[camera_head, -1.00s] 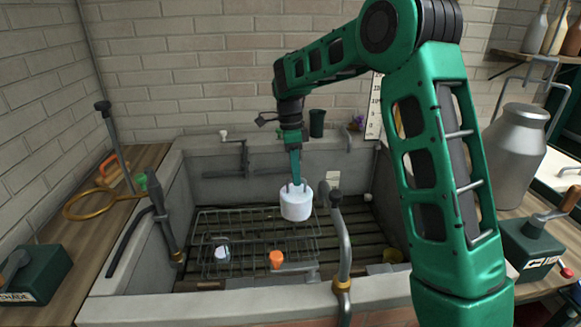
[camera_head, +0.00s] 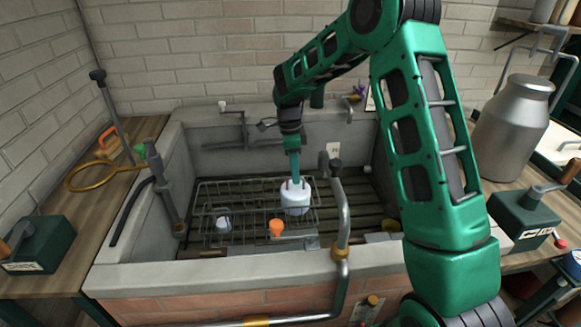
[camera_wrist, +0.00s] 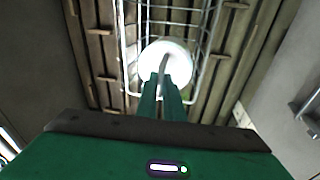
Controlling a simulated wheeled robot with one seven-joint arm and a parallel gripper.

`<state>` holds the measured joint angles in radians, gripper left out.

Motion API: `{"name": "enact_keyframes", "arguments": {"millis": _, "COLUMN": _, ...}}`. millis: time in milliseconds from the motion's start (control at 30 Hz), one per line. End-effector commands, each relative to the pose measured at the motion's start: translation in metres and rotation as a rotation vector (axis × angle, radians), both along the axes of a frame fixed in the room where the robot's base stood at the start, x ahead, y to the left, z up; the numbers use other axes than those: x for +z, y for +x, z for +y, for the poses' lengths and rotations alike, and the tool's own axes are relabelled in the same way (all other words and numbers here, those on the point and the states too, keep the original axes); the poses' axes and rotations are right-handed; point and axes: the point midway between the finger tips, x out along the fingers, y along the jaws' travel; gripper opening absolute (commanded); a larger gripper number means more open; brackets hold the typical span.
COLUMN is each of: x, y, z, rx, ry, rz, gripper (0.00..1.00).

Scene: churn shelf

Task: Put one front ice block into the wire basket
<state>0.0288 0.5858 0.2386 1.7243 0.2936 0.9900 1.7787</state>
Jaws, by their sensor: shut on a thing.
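A white, rounded block with a handle on top, which I take for the ice block (camera_head: 295,204), hangs under my gripper (camera_head: 294,181). My gripper is shut on its handle. In the wrist view the block (camera_wrist: 176,52) shows as a bright white disc beyond the green fingers (camera_wrist: 164,85). The wire basket (camera_head: 242,190) lies in the sink below. The block is at the right part of the basket, low among its wires. I cannot tell whether it touches the basket floor.
The stone sink (camera_head: 190,262) has a slatted wooden floor. A small white item (camera_head: 223,223) and an orange item (camera_head: 276,228) are at the basket's front. A metal tap (camera_head: 340,210) stands close right of the block. A milk can (camera_head: 513,115) is at the right.

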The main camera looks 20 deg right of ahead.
Motion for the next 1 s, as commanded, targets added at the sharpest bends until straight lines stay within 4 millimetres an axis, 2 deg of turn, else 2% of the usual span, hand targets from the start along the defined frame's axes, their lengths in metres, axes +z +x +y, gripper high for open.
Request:
{"name": "enact_keyframes", "arguments": {"millis": 700, "x": -0.078, "y": 0.0, "z": 0.0, "rx": -0.001, "ry": 0.0, "rz": 0.001, "gripper": 0.0}}
{"name": "enact_keyframes", "arguments": {"millis": 1000, "x": -0.098, "y": 0.0, "z": 0.0, "rx": 0.0, "ry": 0.0, "rz": 0.0, "gripper": 0.0}}
